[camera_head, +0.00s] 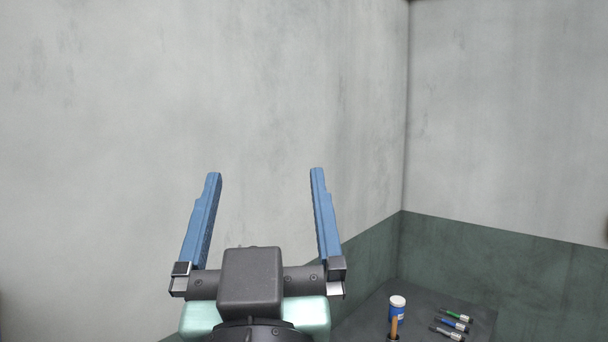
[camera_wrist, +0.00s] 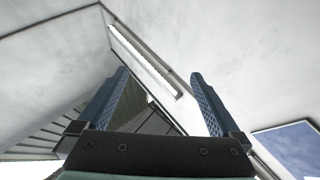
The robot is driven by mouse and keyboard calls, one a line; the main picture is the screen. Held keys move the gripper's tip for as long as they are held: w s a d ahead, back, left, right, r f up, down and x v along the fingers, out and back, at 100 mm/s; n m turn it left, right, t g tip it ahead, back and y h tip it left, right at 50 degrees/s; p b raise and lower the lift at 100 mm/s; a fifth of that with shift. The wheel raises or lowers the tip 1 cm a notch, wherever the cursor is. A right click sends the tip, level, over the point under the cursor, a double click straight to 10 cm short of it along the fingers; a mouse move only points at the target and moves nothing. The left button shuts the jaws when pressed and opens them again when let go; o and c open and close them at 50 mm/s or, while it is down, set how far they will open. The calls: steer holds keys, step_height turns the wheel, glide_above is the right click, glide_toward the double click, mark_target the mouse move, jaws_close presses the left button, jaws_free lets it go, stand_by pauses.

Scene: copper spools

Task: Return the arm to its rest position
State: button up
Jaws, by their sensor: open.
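My gripper (camera_head: 264,175) is raised in front of the wall in the head view, its two blue fingers pointing up and spread wide apart. Nothing is between the fingers. No copper spools can be made out in either view.
A dark table (camera_head: 420,300) stands at the lower right of the head view. On it are a white and blue jar (camera_head: 397,308), a wooden-handled item (camera_head: 394,326) and several markers (camera_head: 452,323). Grey walls (camera_head: 480,120) meet in a corner behind. The space around the fingers is clear.

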steer(key=s+d+r+t+h, duration=0.1)
steer(key=s+r, duration=0.2)
steer(key=r, duration=0.1)
steer(key=s+d+r+m+t+h, duration=0.1)
steer(key=s+d+r+t, duration=0.1)
steer(key=s+r, duration=0.1)
steer(key=shift+s+d+r+t, duration=0.3)
steer(key=shift+s+r, duration=0.1)
steer(key=shift+r, duration=0.05)
